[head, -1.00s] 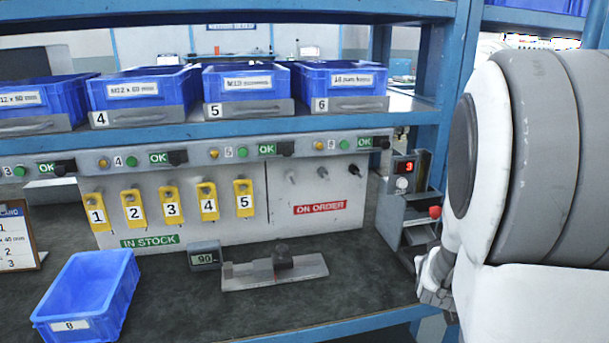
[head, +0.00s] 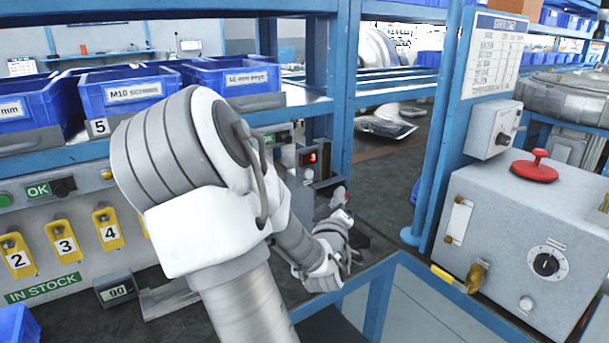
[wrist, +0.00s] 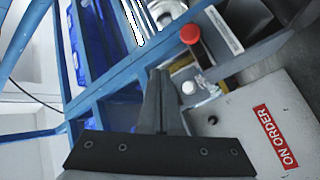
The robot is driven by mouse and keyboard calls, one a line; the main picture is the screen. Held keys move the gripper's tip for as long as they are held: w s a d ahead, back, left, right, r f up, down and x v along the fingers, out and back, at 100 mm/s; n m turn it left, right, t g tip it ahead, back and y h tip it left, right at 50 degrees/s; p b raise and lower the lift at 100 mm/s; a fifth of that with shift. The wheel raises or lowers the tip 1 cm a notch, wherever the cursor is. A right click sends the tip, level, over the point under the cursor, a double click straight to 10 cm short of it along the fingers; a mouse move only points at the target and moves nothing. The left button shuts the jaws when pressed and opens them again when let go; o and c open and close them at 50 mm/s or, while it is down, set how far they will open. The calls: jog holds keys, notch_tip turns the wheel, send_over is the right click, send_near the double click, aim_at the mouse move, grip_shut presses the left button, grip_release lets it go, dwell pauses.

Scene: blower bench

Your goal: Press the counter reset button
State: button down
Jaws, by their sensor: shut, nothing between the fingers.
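The counter (head: 313,157) is a dark unit with a lit red display, on the post at the right end of the bench. Its small round white button (head: 308,174) sits just below the display. In the wrist view a white button (wrist: 188,87) shows a little to the right of my fingertips, and a red knob (wrist: 190,34) stands above it. My gripper (wrist: 160,72) is shut and empty, its two dark fingers together. I cannot tell from these frames how far the tips are from the button, but I see no contact. In the head view my arm hides part of the panel.
A grey box with a red mushroom button (head: 535,166) and a dial (head: 546,263) stands at the right. Blue bins (head: 125,90) line the shelf. Yellow numbered tags (head: 63,241) hang on the panel. The ON ORDER sign (wrist: 275,136) is at the wrist view's lower right.

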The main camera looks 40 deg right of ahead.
aim_at(309, 174)
jog(key=shift+w, duration=0.1)
jog(key=w+d, duration=0.1)
jog(key=w, duration=0.7)
jog(key=shift+w, duration=0.25)
jog(key=shift+w, duration=0.1)
dwell(1.9)
jog(key=shift+w, duration=0.35)
jog(key=shift+w+d, duration=0.1)
jog(key=shift+w, duration=0.25)
dwell(0.6)
jog(key=shift+s+b, duration=0.3)
jog(key=shift+s, duration=0.5)
jog(key=shift+s, duration=0.1)
